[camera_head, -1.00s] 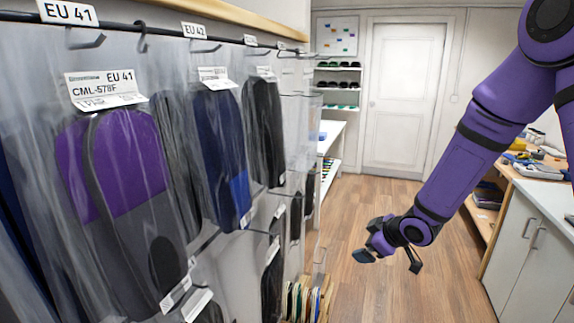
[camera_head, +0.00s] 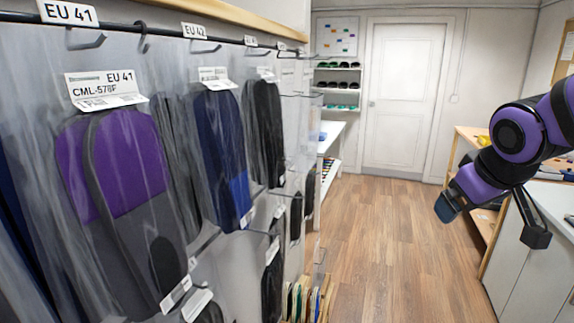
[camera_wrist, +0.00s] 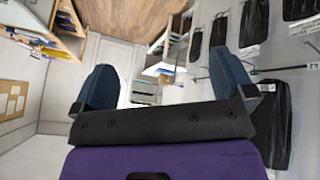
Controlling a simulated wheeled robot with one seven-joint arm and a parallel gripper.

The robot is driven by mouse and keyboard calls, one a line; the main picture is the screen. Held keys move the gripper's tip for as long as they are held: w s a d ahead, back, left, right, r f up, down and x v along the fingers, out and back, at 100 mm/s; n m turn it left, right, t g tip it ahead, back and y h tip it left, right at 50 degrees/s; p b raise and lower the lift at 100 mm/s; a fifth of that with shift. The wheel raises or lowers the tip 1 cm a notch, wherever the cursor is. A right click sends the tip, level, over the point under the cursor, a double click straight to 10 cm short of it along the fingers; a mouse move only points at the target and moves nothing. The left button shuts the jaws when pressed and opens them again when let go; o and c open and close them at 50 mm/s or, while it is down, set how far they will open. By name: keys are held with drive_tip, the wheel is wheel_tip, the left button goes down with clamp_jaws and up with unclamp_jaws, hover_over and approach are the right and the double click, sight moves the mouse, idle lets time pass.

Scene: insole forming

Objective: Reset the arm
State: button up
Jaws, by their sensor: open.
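My purple arm reaches in from the right edge of the head view. My gripper (camera_head: 492,222) is at the right, over the front of the workbench cabinet. Its two dark fingertips are spread apart with nothing between them. In the wrist view my gripper (camera_wrist: 165,85) also shows its two blue-grey fingers wide apart and empty.
Bagged insoles (camera_head: 110,165) hang from hooks on the wall rack (camera_head: 170,32) at the left. A workbench with white cabinets (camera_head: 520,265) stands at the right. A white door (camera_head: 403,95) is at the back. The wooden floor (camera_head: 385,250) between is clear.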

drive_tip(key=s+a+r+m+g+y, duration=0.1)
drive_tip(key=s+r+m, duration=0.2)
drive_tip(key=s, duration=1.1)
